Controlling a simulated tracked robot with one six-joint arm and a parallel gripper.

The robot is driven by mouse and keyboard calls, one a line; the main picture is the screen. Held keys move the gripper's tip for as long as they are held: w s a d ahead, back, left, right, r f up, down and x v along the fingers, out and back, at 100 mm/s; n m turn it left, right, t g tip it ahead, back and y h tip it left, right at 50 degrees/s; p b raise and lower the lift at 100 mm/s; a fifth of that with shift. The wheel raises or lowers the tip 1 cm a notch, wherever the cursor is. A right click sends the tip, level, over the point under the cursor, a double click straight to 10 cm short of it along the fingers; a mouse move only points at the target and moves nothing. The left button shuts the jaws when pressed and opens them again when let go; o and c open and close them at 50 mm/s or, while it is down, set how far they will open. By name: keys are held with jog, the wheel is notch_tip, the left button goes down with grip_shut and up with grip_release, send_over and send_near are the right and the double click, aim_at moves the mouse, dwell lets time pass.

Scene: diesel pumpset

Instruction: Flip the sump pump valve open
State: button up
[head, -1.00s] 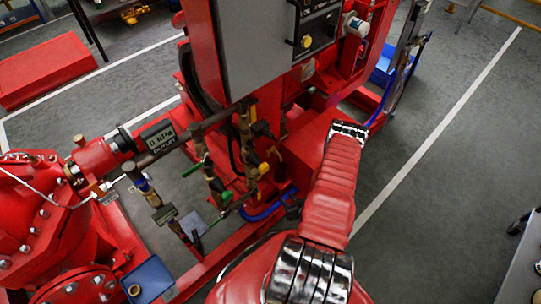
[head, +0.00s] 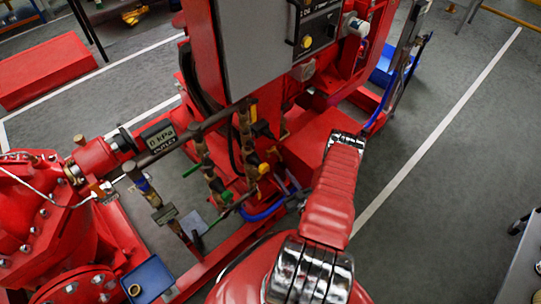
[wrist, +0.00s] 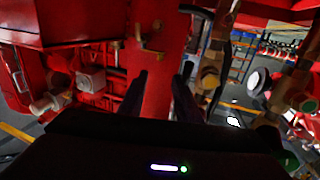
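Several small valves sit on the brass pipes left of my arm in the head view. They include one with a green handle (head: 192,170), one with a green handle lower down (head: 226,196) and one with a yellow handle (head: 263,169). No label shows which is the sump pump valve. My gripper (wrist: 160,76) shows in the wrist view as two dark fingers standing apart, with nothing seen between them. A brass valve body (wrist: 209,77) on a pipe is right of the right finger. In the head view my arm mostly hides the gripper.
A grey control cabinet (head: 245,45) stands above the pipes. A blue hose (head: 262,213) curves low beside my arm. A blue tray (head: 149,279) is at lower left. Open floor lies to the right.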

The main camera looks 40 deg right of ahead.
aim_at(268, 152)
jog(key=x, duration=1.3)
jog(key=shift+w+d, duration=0.15)
jog(key=shift+w, duration=0.2)
jog(key=shift+c, duration=0.7)
grip_shut()
jog(key=shift+d, duration=0.2)
jog(key=shift+a, duration=0.1)
